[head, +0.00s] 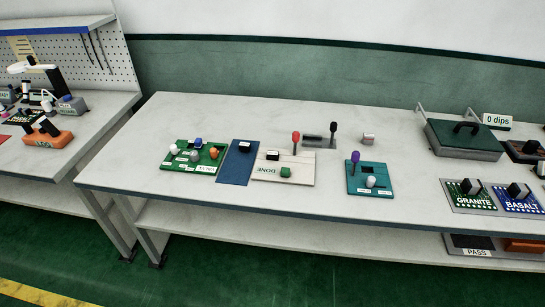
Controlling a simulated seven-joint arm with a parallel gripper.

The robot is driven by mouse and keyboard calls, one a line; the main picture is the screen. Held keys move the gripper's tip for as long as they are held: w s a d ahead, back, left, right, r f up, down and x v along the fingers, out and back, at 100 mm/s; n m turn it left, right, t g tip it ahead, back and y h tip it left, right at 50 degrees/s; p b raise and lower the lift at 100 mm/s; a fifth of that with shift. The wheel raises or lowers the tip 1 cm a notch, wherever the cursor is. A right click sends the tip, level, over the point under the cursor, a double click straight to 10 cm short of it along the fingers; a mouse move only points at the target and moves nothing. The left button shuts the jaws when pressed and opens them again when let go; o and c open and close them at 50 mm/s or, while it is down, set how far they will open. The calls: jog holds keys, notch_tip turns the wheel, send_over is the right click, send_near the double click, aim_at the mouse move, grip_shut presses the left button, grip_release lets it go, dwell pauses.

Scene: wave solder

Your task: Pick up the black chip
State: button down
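Several small black parts show, and I cannot tell which is the black chip. One black block (244,147) sits on the blue mat (236,170). Another black block (272,155) is at the upper left of the cream board marked DONE (266,175). Black blocks also stand on the dark green GRANITE board (470,186) and the blue BASALT board (517,190). My gripper is not in view.
A green board (178,163) with coloured knobs lies left of the blue mat. Red (295,138) and black (333,128) upright levers stand behind the DONE board. A lidded green box (464,138) stands at right. The bench (240,112) is clear at its back left.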

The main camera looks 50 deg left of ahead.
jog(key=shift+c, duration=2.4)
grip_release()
